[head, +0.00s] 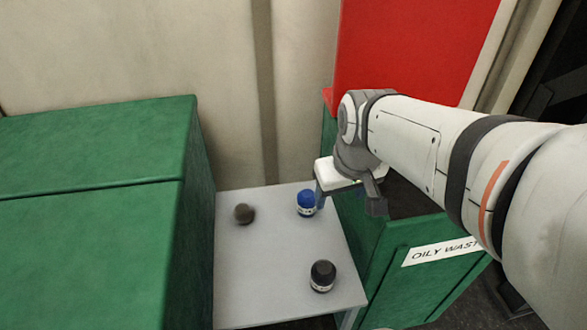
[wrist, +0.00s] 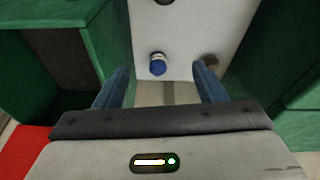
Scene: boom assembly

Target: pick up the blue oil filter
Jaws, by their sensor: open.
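The blue oil filter (head: 306,203) stands on the small white table (head: 262,270), near its back right edge in the head view. It is a short blue cylinder with a white band. My gripper (wrist: 160,86) is open and empty, with blue-grey fingers apart on either side. In the head view my gripper (head: 320,200) is beside the blue filter, to its right. The head view does not show clearly how far apart they are.
A black filter (head: 323,275) stands at the table's front right. A brownish round item (head: 244,213) is at the back left. A green cabinet (head: 90,230) borders the left. A green bin labelled OILY WASTE (head: 415,275) with a raised red lid (head: 405,45) borders the right.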

